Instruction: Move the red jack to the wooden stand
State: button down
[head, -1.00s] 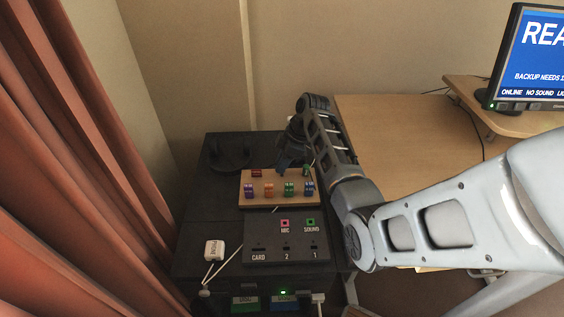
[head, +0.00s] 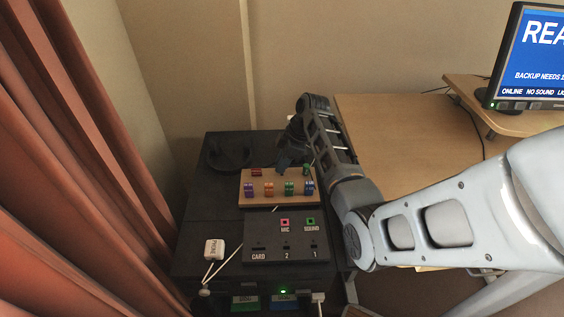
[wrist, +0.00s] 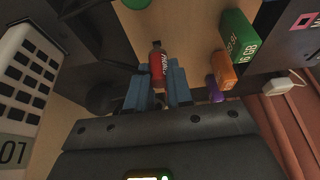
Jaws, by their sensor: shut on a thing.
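In the wrist view, the red jack (wrist: 158,68) with pale lettering sits between the blue fingertips of my gripper (wrist: 157,88), which is shut on it. The wooden stand (wrist: 180,22) lies behind it. In the head view, my gripper (head: 283,164) is over the back of the wooden stand (head: 268,203), its grip partly hidden by my arm. A red piece (head: 256,172) shows at the stand's back left. I cannot tell whether it is the held jack, or whether the held jack touches the stand.
Purple (head: 249,190), orange (head: 269,189), green (head: 289,188) and blue (head: 309,187) pieces line the stand's front. A panel (head: 262,229) with MIC and SOUND sockets lies in front. A white PHONE plug (head: 214,249) with a cable is at left. The desk (head: 410,130) is largely clear.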

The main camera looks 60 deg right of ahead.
jog(key=shift+f+b, duration=0.5)
jog(key=shift+f, duration=0.35)
dwell(0.7)
jog(key=c, duration=0.9)
grip_release()
jog(key=shift+c, duration=0.2)
jog(key=shift+r, duration=0.1)
jog(key=v, duration=0.7)
jog(key=shift+s+r, duration=0.15)
jog(key=shift+r, duration=0.15)
